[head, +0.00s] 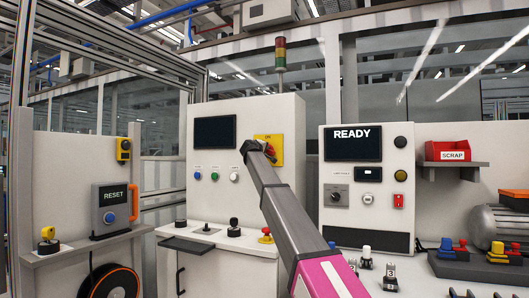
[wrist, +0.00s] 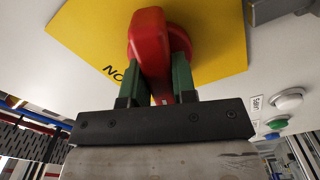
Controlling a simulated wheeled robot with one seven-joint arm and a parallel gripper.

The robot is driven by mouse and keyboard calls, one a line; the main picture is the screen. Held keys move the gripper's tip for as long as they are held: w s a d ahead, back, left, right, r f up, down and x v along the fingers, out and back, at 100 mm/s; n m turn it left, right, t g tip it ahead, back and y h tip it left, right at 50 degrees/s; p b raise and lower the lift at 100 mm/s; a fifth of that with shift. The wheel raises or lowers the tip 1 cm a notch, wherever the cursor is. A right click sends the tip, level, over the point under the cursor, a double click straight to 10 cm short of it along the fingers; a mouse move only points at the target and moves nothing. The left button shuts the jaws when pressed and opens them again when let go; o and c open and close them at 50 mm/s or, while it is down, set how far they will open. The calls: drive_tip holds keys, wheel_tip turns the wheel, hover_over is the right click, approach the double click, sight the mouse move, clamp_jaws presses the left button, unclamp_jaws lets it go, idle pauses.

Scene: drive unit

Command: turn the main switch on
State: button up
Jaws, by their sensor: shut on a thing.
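The main switch is a red rotary handle (wrist: 150,45) on a yellow plate (wrist: 88,32) in the wrist view. My gripper (wrist: 156,75) has its two green fingers on either side of the handle's grip, shut on it. In the head view the yellow plate (head: 278,146) is on the white cabinet, right of a dark screen. A bit of the red handle (head: 270,151) shows there, and my arm's end hides much of it. The handle's exact angle is hard to tell.
Blue, green and white buttons (head: 214,176) sit left of the plate. A shelf below carries black knobs and a red-yellow stop button (head: 266,236). A READY panel (head: 352,143) stands to the right, a RESET box (head: 113,206) to the left.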

drive_tip(key=m, duration=1.3)
drive_tip(key=shift+f, duration=0.1)
drive_tip(key=shift+m, duration=0.4)
drive_tip(key=o, duration=0.9)
drive_tip(key=shift+s, duration=0.15)
drive_tip(key=v, duration=1)
drive_tip(key=shift+s+a, duration=0.1)
drive_tip(key=shift+s, duration=0.15)
drive_tip(key=shift+s+a, duration=0.1)
